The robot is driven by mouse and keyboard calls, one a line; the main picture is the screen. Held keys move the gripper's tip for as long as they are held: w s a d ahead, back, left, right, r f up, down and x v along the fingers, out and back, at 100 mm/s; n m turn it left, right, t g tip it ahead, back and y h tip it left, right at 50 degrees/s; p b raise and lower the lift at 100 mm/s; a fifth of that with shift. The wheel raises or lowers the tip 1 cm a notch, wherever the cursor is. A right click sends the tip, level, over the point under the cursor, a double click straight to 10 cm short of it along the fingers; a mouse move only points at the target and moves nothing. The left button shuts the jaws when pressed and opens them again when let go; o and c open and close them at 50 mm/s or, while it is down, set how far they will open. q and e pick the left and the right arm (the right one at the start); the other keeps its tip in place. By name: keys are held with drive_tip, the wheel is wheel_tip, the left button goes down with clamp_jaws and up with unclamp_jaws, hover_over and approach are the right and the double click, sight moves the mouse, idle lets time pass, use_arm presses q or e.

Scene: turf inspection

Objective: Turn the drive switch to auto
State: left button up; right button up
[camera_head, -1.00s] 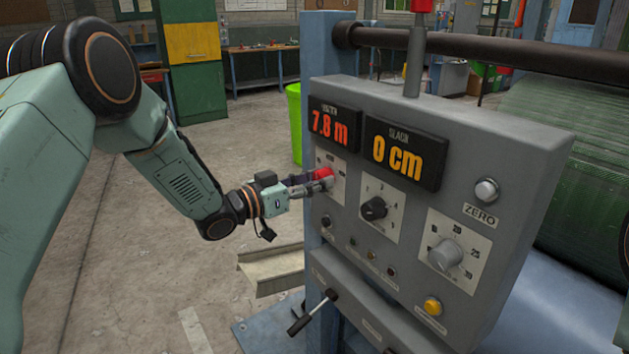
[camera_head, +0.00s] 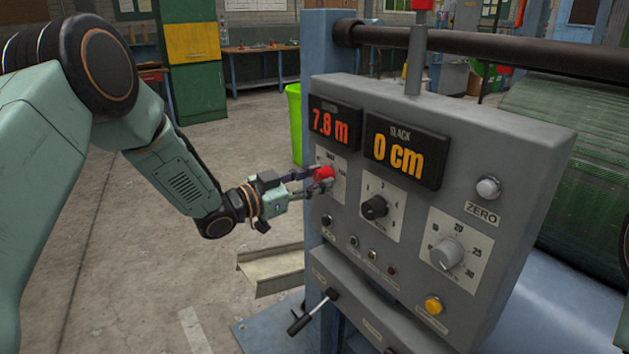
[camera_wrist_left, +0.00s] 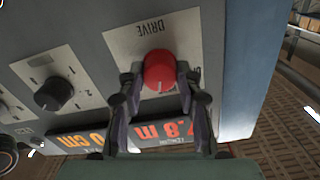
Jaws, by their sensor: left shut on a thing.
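The drive switch is a red knob (camera_head: 323,173) on a pale plate at the upper left of the grey control panel (camera_head: 470,125). In the left wrist view the red knob (camera_wrist_left: 160,72) sits under the word DRIVE, and the picture is upside down relative to the panel. My left gripper (camera_head: 318,180) is at the knob, its fingers on either side of it. In the wrist view the two fingertips (camera_wrist_left: 159,80) flank the knob and are shut on it. Which label the knob points to is too small to tell. My right gripper is out of view.
Displays read 7.8 m (camera_head: 331,123) and 0 cm (camera_head: 399,156) above the knobs. A black knob (camera_head: 374,208), a grey knob (camera_head: 446,254) and a yellow button (camera_head: 433,306) share the panel. A lever (camera_head: 311,313) juts out below. Open floor lies to the left.

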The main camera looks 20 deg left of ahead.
use_arm(q)
drive_tip(key=m+b, duration=0.1)
drive_tip(key=m, duration=0.3)
drive_tip(key=shift+f+m, duration=0.1)
drive_tip(key=shift+m, duration=0.2)
drive_tip(key=shift+m+b, duration=0.6)
drive_tip(key=shift+m, duration=1.4)
drive_tip(key=o, duration=1.2)
drive_tip(key=shift+c, duration=0.2)
drive_tip(key=v, duration=1.2)
drive_tip(key=shift+a, duration=0.1)
